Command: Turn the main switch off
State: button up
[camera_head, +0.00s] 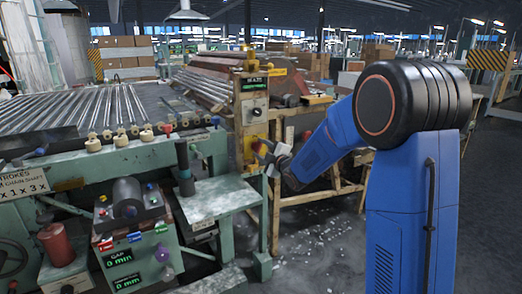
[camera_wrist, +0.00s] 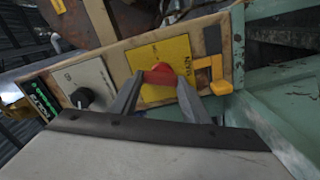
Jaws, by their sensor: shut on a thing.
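The main switch is a red knob (camera_wrist: 160,71) on a yellow plate (camera_wrist: 172,50), fixed to a wood-coloured panel (camera_wrist: 118,60). In the wrist view my gripper (camera_wrist: 159,82) has one finger on each side of the red knob and is shut on it. In the head view my gripper (camera_head: 270,157) reaches the yellow plate (camera_head: 252,130) on the post from the right. The fingers partly hide the knob, and I cannot tell which position it is turned to.
A black dial (camera_wrist: 80,97) and a green display (camera_wrist: 41,114) sit left of the switch in the wrist view. A yellow-orange bracket (camera_wrist: 217,76) is close on its right. A green machine table (camera_head: 215,198) stands left of the post. Debris litters the floor (camera_head: 325,228).

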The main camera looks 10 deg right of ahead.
jog(key=n, duration=0.4)
jog(key=shift+s+a+f+n, duration=0.1)
jog(key=shift+f+n, duration=0.05)
jog(key=shift+n, duration=0.15)
dwell(0.5)
jog(key=o, duration=1)
jog(key=shift+o, duration=0.2)
jog(key=shift+s, duration=0.1)
jog(key=v, duration=1.7)
jog(key=shift+s, duration=0.1)
